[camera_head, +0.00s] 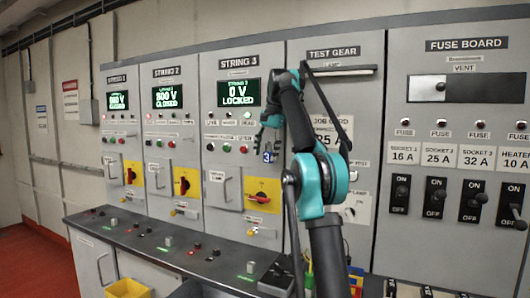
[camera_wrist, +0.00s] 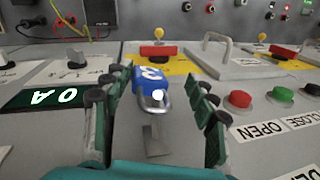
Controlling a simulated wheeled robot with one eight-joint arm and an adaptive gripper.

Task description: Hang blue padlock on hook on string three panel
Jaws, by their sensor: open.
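The blue padlock (camera_wrist: 148,78), marked with a white 3, is in the middle of the wrist view, its silver shackle toward the picture's bottom. A pale round tip (camera_wrist: 157,95) shows inside the shackle, and a grey metal tab (camera_wrist: 153,140) lies just below it. The shackle appears to be around that tip, though contact is unclear. My gripper (camera_wrist: 160,100) is open, one finger on each side of the padlock, with visible gaps. In the head view the padlock (camera_head: 268,155) shows below my gripper (camera_head: 272,120), in front of the string three panel (camera_head: 212,148).
The string three display (camera_head: 238,92) reads 0 V LOCKED. Red and green buttons (camera_wrist: 282,94) are close to the right finger. The yellow switch plate (camera_head: 262,196) is below the padlock. A grey console ledge (camera_head: 140,232) runs along the panels, and the fuse board (camera_head: 455,130) stands right.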

